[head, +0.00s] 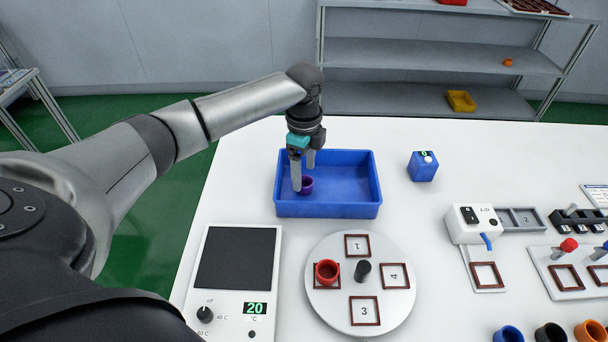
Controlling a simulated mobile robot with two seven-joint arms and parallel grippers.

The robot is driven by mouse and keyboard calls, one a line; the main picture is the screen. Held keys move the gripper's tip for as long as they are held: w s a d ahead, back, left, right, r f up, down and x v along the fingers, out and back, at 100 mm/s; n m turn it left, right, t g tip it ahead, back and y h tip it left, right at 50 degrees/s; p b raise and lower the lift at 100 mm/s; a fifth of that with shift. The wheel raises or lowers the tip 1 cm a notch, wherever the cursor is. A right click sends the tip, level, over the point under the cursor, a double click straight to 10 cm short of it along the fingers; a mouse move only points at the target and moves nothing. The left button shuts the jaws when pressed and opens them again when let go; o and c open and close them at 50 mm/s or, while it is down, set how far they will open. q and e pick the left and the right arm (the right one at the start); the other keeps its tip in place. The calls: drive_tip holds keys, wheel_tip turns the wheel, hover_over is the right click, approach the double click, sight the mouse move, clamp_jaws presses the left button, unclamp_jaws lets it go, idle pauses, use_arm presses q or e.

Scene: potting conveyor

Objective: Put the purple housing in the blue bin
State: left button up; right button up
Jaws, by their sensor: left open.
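The purple housing (307,185) is a small purple cup inside the blue bin (340,211), near its left side. It appears to rest on the bin floor. My left gripper (304,177) points down into the bin, its fingers apart. One finger passes in front of the housing's left edge and the other is behind it. I cannot tell whether either finger touches the housing. My right gripper is not in view.
A white turntable (398,308) with numbered square frames holds a red housing (327,272). A hotplate (234,316) reading 20 is left of it. A blue box (422,170) stands right of the bin. Blue (508,334), black (550,333) and orange (590,331) cups are front right.

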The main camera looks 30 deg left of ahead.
use_arm(q)
wheel_tip(320, 180, up, 9)
drive_tip(key=p, duration=0.1)
drive_tip(key=shift+r+p, duration=0.2)
drive_tip(key=shift+p, duration=0.15)
idle(1.2)
